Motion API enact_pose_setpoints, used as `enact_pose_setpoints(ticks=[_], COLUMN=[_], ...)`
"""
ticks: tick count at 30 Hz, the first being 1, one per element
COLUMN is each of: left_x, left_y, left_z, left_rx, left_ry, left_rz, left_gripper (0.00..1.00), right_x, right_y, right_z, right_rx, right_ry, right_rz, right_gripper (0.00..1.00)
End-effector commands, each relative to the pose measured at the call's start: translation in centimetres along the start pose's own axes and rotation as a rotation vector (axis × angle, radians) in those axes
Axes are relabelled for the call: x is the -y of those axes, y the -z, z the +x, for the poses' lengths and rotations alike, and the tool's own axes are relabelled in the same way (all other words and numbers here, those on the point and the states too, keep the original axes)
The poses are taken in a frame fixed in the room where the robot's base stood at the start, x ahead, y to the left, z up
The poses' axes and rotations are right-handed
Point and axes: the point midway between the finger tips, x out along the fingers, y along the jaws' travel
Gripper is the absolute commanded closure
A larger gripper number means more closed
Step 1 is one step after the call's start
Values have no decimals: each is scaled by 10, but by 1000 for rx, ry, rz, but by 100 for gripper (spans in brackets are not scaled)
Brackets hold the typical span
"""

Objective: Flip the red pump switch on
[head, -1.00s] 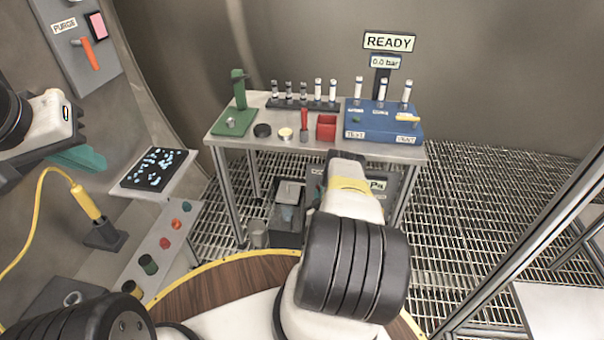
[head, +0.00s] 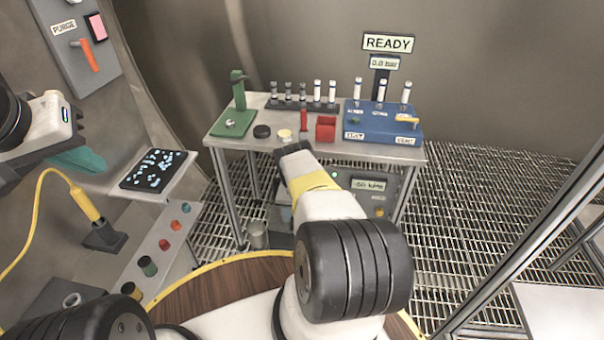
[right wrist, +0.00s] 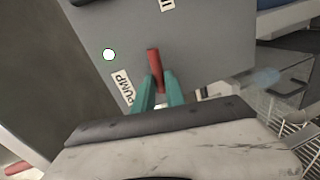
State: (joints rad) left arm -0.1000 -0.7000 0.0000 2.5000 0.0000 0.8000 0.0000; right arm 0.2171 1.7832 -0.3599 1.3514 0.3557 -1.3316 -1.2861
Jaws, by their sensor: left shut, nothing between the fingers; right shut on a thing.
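The red pump switch (right wrist: 153,64) stands out from a grey panel in the right wrist view, beside a white PUMP label (right wrist: 122,88). The teal fingers of my right gripper (right wrist: 160,92) are shut on its lever. A round lamp (right wrist: 109,54) near the label glows white with a green rim. In the head view my right arm hides the switch and the right fingertips. The pump box (head: 375,190) under the table shows a display reading about -50 kPa (head: 368,184) and a small green light. My left gripper (head: 80,161) is shut and empty at the left.
The metal table (head: 350,150) holds a green stand, vials, a red box (head: 326,128) and a blue unit (head: 383,122). A READY sign (head: 388,42) stands behind. A PURGE panel (head: 78,45) with an orange lever is at upper left. Grating is clear at right.

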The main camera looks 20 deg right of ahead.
Motion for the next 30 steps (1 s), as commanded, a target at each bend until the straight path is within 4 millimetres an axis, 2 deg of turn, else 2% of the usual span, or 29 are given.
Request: enact_pose_setpoints(ticks=[9,23,24,27,30], left_x=[0,0,0,0,0], left_y=[0,0,0,0,0], left_z=[0,0,0,0,0], left_rx=[0,0,0,0,0], left_ry=[0,0,0,0,0], left_rz=[0,0,0,0,0], left_gripper=[100,100,100,100,100], right_x=[0,0,0,0,0], right_y=[1,1,1,1,1], right_z=[0,0,0,0,0], right_rx=[17,20,20,20,20], right_ry=[0,1,1,1,1], right_rz=[-92,-104,-103,-103,-102], right_gripper=[100,100,81,63,63])
